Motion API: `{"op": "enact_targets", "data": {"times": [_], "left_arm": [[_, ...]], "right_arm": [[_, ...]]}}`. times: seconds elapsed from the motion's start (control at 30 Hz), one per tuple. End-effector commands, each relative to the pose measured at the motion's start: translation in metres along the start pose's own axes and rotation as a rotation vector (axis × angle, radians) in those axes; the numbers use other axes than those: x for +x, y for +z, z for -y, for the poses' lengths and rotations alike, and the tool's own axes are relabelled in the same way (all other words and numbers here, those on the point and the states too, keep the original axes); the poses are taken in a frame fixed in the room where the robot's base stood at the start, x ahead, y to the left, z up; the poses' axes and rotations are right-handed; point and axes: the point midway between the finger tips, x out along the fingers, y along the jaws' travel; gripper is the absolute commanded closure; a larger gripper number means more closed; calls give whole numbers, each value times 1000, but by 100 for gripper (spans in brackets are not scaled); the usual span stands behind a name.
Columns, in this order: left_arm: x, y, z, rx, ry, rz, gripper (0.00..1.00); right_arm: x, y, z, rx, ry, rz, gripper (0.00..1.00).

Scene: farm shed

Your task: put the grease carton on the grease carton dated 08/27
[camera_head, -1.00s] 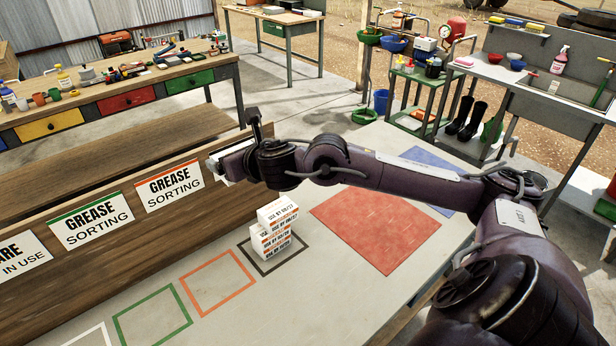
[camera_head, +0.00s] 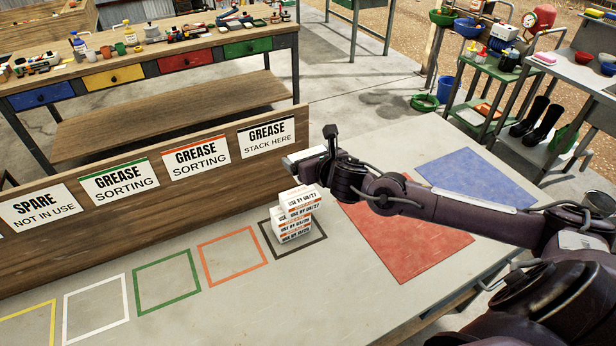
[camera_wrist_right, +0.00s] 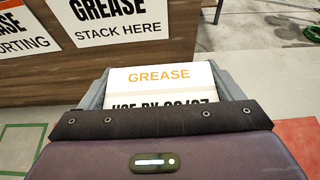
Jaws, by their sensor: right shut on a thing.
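My right gripper (camera_head: 300,163) is shut on a white grease carton with orange lettering. In the right wrist view the held carton (camera_wrist_right: 160,78) sits between the grey fingers; its date line is partly hidden by the gripper body. In the head view a stack of white and orange cartons stands on the table inside the dark square outline. The top carton (camera_head: 297,196) reads USE BY 08/27, and the lower cartons (camera_head: 295,228) carry date lines too small to read surely. The gripper is above the stack, close to its top. My left gripper is not in view.
A wooden board behind the stack carries a GREASE STACK HERE sign (camera_head: 267,137) and sorting signs. The orange outline (camera_head: 233,256) and green outline (camera_head: 166,281) to the left are empty. A red mat (camera_head: 410,240) and blue mat (camera_head: 478,180) lie bare to the right.

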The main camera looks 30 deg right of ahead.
Motion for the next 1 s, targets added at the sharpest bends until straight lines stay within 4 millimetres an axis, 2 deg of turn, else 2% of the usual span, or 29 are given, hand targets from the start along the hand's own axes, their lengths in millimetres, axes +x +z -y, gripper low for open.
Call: {"op": "enact_targets", "data": {"times": [0.07, 0.27, 0.5, 0.97, 1.0], "left_arm": [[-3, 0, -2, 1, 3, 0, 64], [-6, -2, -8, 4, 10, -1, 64], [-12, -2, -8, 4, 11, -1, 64], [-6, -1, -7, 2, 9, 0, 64], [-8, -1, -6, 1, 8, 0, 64]], "right_arm": [[5, -12, -1, 2, 0, -1, 39], [12, -28, 0, 3, 0, 1, 39], [25, -60, 0, 2, -1, 0, 39], [29, -69, 0, 0, 0, 3, 39], [28, -67, 0, 0, 0, 2, 9]]}}
